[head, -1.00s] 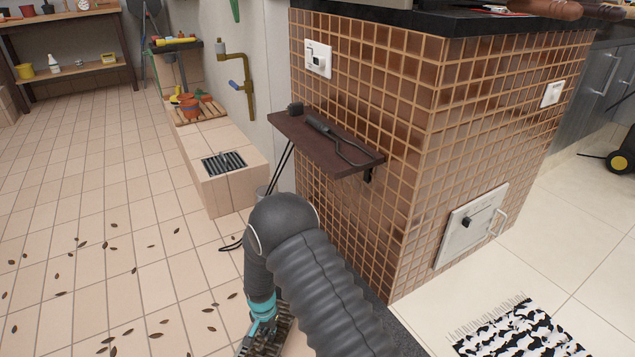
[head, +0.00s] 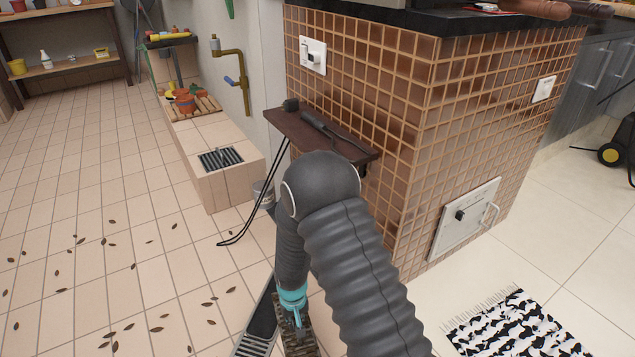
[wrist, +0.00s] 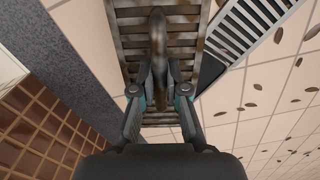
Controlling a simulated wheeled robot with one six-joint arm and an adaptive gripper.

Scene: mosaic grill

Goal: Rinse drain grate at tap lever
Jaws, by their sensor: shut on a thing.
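The drain grate (head: 302,345) is a rusty, slatted brown bar grate at the bottom of the head view. In the wrist view the grate (wrist: 185,14) fills the top middle, with a rusty raised handle (wrist: 158,35) along it. My gripper (wrist: 159,84) is shut on this handle; the fingers (head: 298,318) are partly hidden in the head view. The grate appears above the floor, beside the channel; its exact height is unclear. The tap has a blue lever (head: 230,81) on a brass pipe (head: 242,66) on the wall, well beyond my gripper.
A floor channel (head: 262,322) with a dark opening and grey slats lies left of the grate. A tiled ledge (head: 232,186) with a dark grille (head: 221,159) stands below the tap. A wooden shelf (head: 290,122) juts from the tiled counter. Leaves dot the left floor.

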